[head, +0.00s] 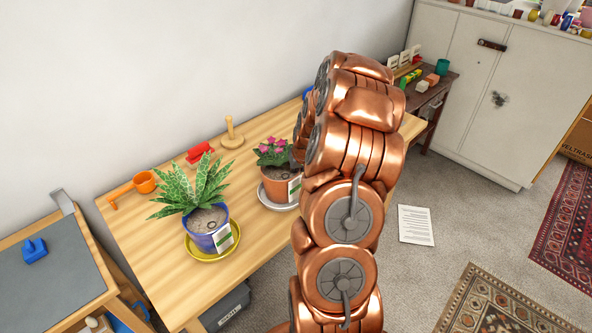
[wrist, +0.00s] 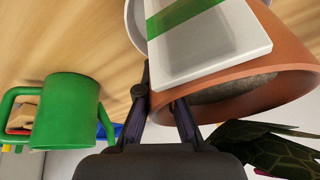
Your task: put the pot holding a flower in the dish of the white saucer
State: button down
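The terracotta pot (head: 275,188) holds a plant with pink flowers (head: 272,147) and carries a white label with a green stripe. In the head view it appears upright over the white saucer (head: 264,197), within its rim; the arm hides part of both. In the wrist view the pot (wrist: 290,55) fills the right side, with the saucer's rim (wrist: 134,24) beyond it. My gripper (wrist: 163,100) has one finger outside the pot's rim and one inside, and appears shut on the wall. Whether the pot's base touches the dish is hidden.
A leafy plant in a blue pot (head: 205,228) stands on a yellow saucer (head: 198,254) to the left. An orange ladle (head: 143,183), a red item (head: 199,152) and a wooden peg stand (head: 231,136) lie behind. A green mug (wrist: 66,112) shows in the wrist view.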

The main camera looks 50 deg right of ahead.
jog(key=shift+f, duration=0.25)
jog(key=c, duration=1.3)
grip_release()
jog(key=shift+b+v, duration=1.6)
jog(key=shift+v, duration=4.55)
jog(key=s+a+r+n+g+y, duration=0.1)
jog(key=s+a+r+n, duration=0.15)
jog(key=a, duration=0.95)
jog(key=s+a+r+n+g+y, duration=0.1)
jog(key=s+a+r, duration=0.15)
jog(key=a, duration=0.95)
jog(key=s+a+n+g, duration=0.1)
jog(key=s+a, duration=0.3)
jog(key=s, duration=0.3)
jog(key=s+a+n+g, duration=0.1)
jog(key=s+a, duration=0.3)
jog(key=s, duration=0.2)
jog(key=s+a+n+g, duration=0.1)
jog(key=s+a+g, duration=0.1)
jog(key=s+a, duration=0.2)
jog(key=shift+s+f+h, duration=0.1)
jog(key=shift+s+h, duration=0.2)
jog(key=shift+s, duration=1.55)
